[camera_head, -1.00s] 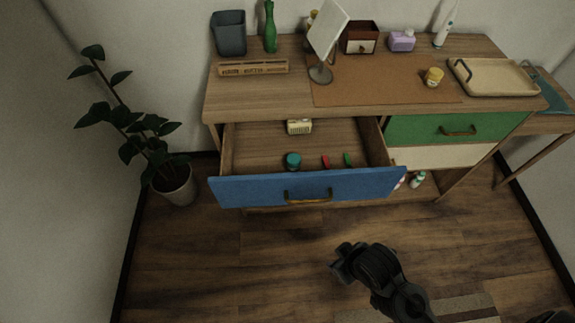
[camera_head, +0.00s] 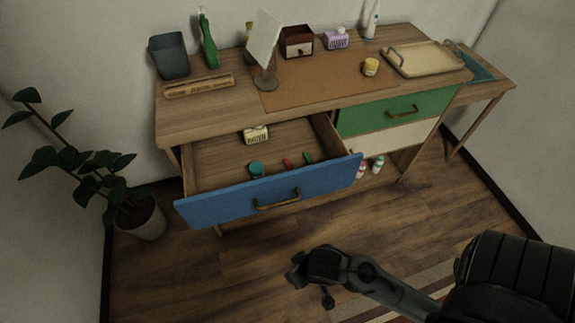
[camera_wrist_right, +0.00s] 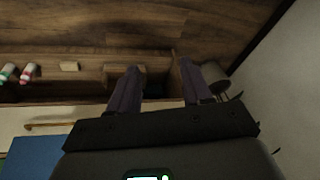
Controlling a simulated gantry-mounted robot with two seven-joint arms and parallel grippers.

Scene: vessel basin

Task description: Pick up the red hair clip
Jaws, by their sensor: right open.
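The red hair clip (camera_head: 287,163) lies in the open blue-fronted drawer (camera_head: 270,192), between a teal-lidded jar (camera_head: 257,169) and a green clip (camera_head: 308,157). My right gripper (camera_head: 310,284) is in front of the drawer and lower in the head view, apart from the clip. In the right wrist view its two fingers (camera_wrist_right: 158,88) stand apart with nothing between them. The red clip does not show in that view. My left gripper is not in view.
A cream box (camera_head: 256,135) sits deeper in the drawer. The desk top holds a mirror (camera_head: 264,45), a tray (camera_head: 425,60) and several small things. A potted plant (camera_head: 137,216) stands left. Two bottles (camera_head: 369,165) stand on the low shelf.

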